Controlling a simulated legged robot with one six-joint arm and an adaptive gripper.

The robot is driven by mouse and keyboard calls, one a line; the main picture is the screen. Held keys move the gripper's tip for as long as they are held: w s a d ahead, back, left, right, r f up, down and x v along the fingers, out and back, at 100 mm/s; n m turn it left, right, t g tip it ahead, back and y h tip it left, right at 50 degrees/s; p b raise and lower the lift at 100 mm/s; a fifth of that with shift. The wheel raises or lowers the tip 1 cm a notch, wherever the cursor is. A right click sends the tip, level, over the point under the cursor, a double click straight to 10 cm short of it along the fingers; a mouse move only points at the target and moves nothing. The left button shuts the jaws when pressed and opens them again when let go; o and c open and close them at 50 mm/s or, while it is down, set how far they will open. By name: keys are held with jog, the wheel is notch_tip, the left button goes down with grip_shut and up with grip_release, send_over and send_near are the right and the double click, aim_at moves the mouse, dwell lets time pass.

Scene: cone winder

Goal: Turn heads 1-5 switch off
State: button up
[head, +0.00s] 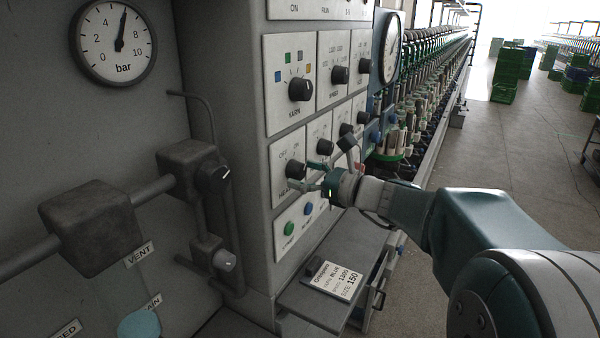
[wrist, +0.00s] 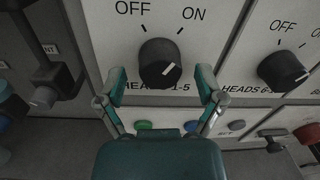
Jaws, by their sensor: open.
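The heads 1-5 switch (wrist: 160,64) is a round black knob on a pale panel, with OFF at upper left and ON at upper right. Its white pointer line slants up and right, toward ON. The switch also shows in the head view (head: 296,169), at the lower left of the knob panels. My gripper (wrist: 161,84) is open, with one teal finger on each side of the knob and gaps visible between fingers and knob. In the head view my gripper (head: 304,175) is close to the panel at this knob. The label under the knob is partly covered.
The heads 6-10 knob (wrist: 283,68) is close on the right. Green (head: 289,228) and blue (head: 308,208) buttons sit below. A shelf with a card (head: 335,279) juts out under the panel. Pipes and a valve block (head: 93,226) stand left; the aisle at right is open.

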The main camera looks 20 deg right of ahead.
jog(key=shift+w+a, duration=0.35)
jog(key=c, duration=1.2)
jog(key=shift+o, duration=0.2)
jog(key=shift+d, duration=0.1)
jog(key=shift+n, duration=0.3)
jog(key=n, duration=1.1)
jog(key=shift+f+n+y, duration=0.1)
jog(key=shift+n+y, duration=0.2)
jog(key=shift+y, duration=0.1)
